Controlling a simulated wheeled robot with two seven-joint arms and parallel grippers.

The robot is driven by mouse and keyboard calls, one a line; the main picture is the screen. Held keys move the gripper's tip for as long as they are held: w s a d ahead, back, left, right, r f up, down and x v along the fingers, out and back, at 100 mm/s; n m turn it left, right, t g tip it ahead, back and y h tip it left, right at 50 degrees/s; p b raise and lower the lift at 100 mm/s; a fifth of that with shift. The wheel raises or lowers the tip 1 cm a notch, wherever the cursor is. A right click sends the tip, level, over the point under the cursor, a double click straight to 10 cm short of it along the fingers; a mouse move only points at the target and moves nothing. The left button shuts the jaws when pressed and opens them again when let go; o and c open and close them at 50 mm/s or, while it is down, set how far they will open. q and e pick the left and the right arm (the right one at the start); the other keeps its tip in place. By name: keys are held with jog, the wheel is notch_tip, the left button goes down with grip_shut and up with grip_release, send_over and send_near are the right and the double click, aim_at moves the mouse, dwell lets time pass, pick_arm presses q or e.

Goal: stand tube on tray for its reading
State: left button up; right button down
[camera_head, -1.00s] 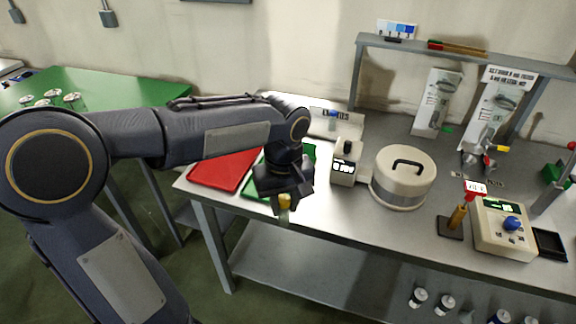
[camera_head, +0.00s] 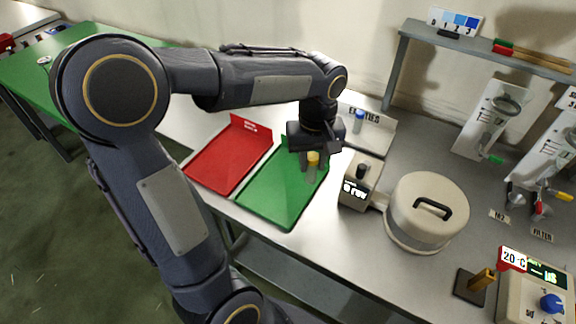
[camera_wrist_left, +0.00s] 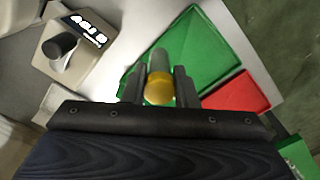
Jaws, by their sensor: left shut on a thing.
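My left gripper (camera_head: 312,158) is shut on a tube (camera_head: 312,172) with a yellow cap (camera_head: 313,157). The tube looks upright over the right part of the green tray (camera_head: 272,203); I cannot tell whether its base touches the tray. In the left wrist view the yellow cap (camera_wrist_left: 159,89) and greyish tube body (camera_wrist_left: 159,60) sit between the two fingers, with the green tray (camera_wrist_left: 205,50) behind. The red tray (camera_head: 218,163) lies to the left of the green one. My right gripper is not in view.
A small box with a display (camera_head: 358,185) stands right of the green tray, beside a lidded round vessel (camera_head: 425,222). A white tray marked EMPTIES (camera_head: 375,128) with a blue-capped tube is behind. The green tray's front is bare.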

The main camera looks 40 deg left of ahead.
pick_arm(q)
jog(key=w+a+f, duration=0.1)
jog(key=a+f, duration=0.2)
jog(key=a+f+p, duration=0.1)
jog(key=a+f, duration=0.2)
jog(key=f, duration=0.1)
jog(key=w+a+f+p, duration=0.1)
jog(key=a+f, duration=0.3)
jog(key=shift+w+f, duration=0.1)
jog(key=shift+w, duration=0.2)
jog(key=shift+f, duration=0.15)
jog(key=o, duration=1)
